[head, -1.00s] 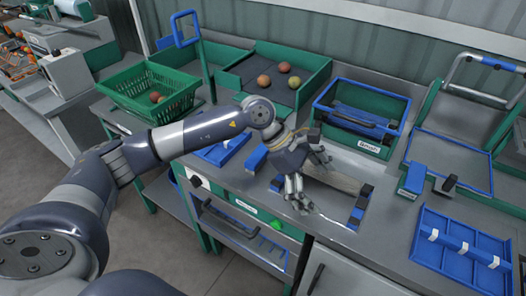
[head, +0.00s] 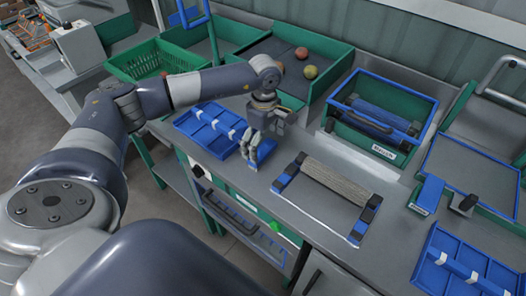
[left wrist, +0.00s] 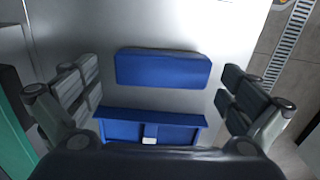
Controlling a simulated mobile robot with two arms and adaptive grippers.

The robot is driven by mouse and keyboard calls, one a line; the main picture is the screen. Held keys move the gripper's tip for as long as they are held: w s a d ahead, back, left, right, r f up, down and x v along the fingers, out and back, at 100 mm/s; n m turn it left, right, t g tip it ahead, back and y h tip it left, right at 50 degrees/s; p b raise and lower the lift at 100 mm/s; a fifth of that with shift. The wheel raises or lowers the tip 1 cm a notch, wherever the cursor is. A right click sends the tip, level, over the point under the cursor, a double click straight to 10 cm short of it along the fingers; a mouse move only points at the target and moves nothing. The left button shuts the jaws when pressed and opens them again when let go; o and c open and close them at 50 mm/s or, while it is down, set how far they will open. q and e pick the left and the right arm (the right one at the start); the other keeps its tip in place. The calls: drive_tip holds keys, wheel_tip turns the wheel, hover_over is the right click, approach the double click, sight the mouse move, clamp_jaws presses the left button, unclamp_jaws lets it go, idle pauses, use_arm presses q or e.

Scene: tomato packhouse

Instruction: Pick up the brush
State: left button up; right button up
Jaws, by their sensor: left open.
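A small blue block (head: 264,151), which may be the brush, stands on the grey bench left of a beige ridged strip (head: 337,181). I cannot make out bristles. My left gripper (head: 250,148) is open beside the block, and its fingers partly hide it. In the left wrist view the blue block (left wrist: 163,68) lies between the two open fingers (left wrist: 158,90), with a gap on each side. The strip sits between blue-and-black end blocks. Another blue block (head: 427,193) stands further right. My right gripper is not in view.
A blue divided tray (head: 209,128) lies just left of my left gripper. A labelled green bin with a blue rim (head: 383,151) stands behind the strip. Another blue tray (head: 462,262) is at front right.

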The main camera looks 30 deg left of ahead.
sight(264, 150)
use_arm(q)
drive_tip(key=f, duration=0.1)
drive_tip(key=f+p, duration=0.1)
drive_tip(key=f, duration=0.1)
drive_tip(key=shift+s+f, duration=0.15)
drive_tip(key=shift+s, duration=0.1)
drive_tip(key=shift+f, duration=0.25)
drive_tip(key=shift+w+f, duration=0.1)
drive_tip(key=c, duration=0.8)
drive_tip(key=shift+r, duration=0.35)
wheel_tip(264, 150, up, 8)
drive_tip(key=shift+d+r+b, duration=0.1)
drive_tip(key=shift+r+b, duration=0.15)
drive_tip(key=shift+b, duration=1)
drive_tip(key=shift+r, duration=0.5)
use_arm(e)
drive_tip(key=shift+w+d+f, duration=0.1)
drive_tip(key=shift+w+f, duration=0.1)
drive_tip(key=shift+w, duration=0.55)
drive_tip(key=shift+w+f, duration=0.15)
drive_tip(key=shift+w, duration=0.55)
